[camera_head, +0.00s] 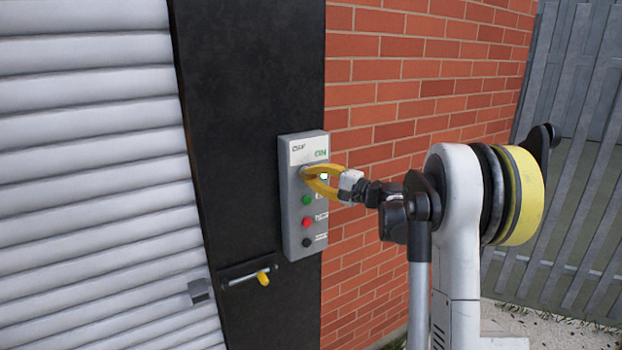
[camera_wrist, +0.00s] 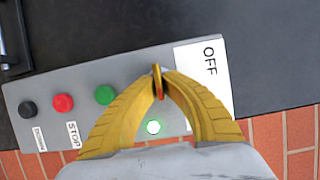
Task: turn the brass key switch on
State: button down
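A grey control box (camera_head: 293,220) hangs on the black door post, with OFF and ON printed at its top. The brass key (camera_wrist: 157,80) stands out from the box just below the OFF label (camera_head: 298,148). In the wrist view it is a thin upright piece between the two yellow fingertips of my gripper (camera_wrist: 161,74). The fingertips have come together on it from both sides. In the head view my gripper (camera_head: 308,172) covers the key. In the wrist view the ON label is hidden, so I cannot tell which mark the key points to.
Below the key on the box are a green button (camera_head: 306,200), a red button (camera_head: 306,222) and a black button (camera_head: 307,242). A latch with a yellow knob (camera_head: 263,279) is lower left. Brick wall (camera_head: 400,80) lies right.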

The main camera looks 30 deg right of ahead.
dwell(0.3)
jog(key=c, duration=1.6)
grip_release()
jog(key=shift+o, duration=0.2)
jog(key=v, duration=1.2)
jog(key=shift+w, duration=0.1)
